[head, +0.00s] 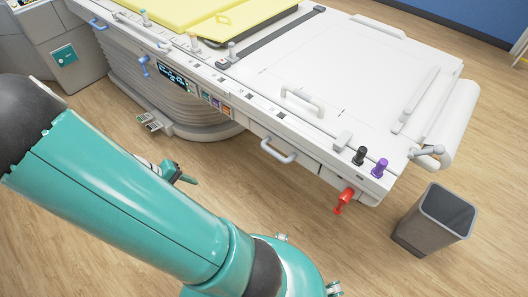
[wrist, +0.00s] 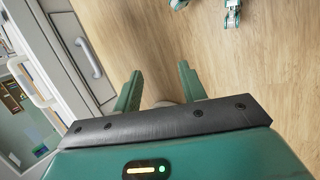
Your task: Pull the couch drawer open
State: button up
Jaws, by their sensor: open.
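The white couch (head: 330,75) stretches across the head view, with a grey U-shaped drawer handle (head: 278,151) on its near side. The drawer front (head: 305,163) looks flush with the couch side. The handle also shows in the wrist view (wrist: 89,58), at upper left on a pale panel. My gripper (wrist: 160,84) has its two green fingers apart with nothing between them. The handle lies to the left of the fingers and apart from them. In the head view my gripper (head: 184,176) is partly hidden behind my arm, left of the handle and over the floor.
A red lever (head: 344,201) hangs below the couch's near corner. A grey bin (head: 435,217) stands on the floor at right. Black and purple knobs (head: 379,168) top the couch edge. A pedal (head: 150,122) sits by the ribbed base. Wooden floor before the drawer is clear.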

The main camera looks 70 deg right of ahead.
jog(key=s+d+f+m+g+h, duration=0.1)
jog(key=s+d+f+g+h, duration=0.35)
jog(key=d, duration=0.45)
jog(key=g+h, duration=0.2)
jog(key=h, duration=0.1)
send_near(271, 154)
jog(key=shift+t+y, duration=0.25)
jog(key=x, duration=1.1)
jog(key=shift+s+d+r, duration=0.15)
jog(key=shift+r, duration=0.1)
grip_shut()
